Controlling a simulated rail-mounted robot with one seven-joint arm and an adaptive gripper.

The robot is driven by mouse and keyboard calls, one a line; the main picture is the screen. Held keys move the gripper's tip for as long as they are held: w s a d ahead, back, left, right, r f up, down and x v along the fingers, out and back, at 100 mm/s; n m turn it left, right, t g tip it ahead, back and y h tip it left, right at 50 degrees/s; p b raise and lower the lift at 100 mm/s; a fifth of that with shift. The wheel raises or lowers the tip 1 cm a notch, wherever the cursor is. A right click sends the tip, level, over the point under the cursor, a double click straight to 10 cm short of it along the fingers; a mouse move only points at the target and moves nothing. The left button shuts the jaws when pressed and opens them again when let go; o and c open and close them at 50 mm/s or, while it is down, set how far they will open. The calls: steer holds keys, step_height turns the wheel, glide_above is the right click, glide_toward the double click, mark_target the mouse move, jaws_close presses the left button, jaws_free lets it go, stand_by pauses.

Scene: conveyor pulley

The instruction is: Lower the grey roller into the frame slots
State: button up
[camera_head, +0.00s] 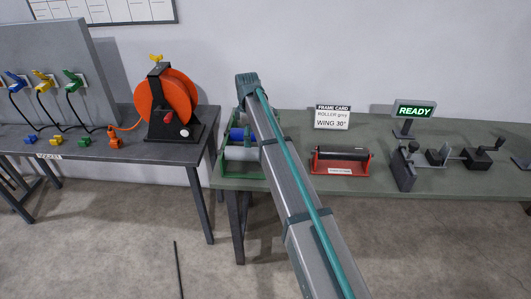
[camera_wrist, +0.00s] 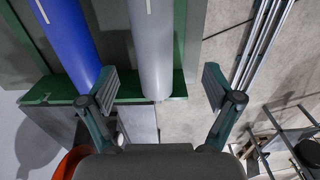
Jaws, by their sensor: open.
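The grey roller (camera_head: 241,153) lies in a green rack (camera_head: 232,172) at the left end of the green table in the head view, with a blue roller (camera_head: 237,134) behind it. In the wrist view the grey roller (camera_wrist: 151,50) runs between the spread fingers of my open gripper (camera_wrist: 158,90), and the blue roller (camera_wrist: 66,42) lies to the left. I cannot tell how far the fingers are above the roller. My arm hides my gripper and part of the rack in the head view. A red frame (camera_head: 338,169) with a dark bar across it stands to the right.
A sign (camera_head: 414,110) reads "READY" above dark crank-like fixtures (camera_head: 404,166) at right. An orange reel (camera_head: 172,100) stands on the left table. The table between the red frame and the fixtures has a small clear strip.

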mark_target(250, 152)
steer(key=shift+w+r, duration=0.5)
steer(key=shift+r, duration=0.1)
step_height(250, 152, down, 11)
steer(key=p, duration=0.4)
steer(key=shift+a+r, duration=0.1)
steer(key=shift+r, duration=0.05)
jaws_close()
steer(key=shift+r, duration=0.15)
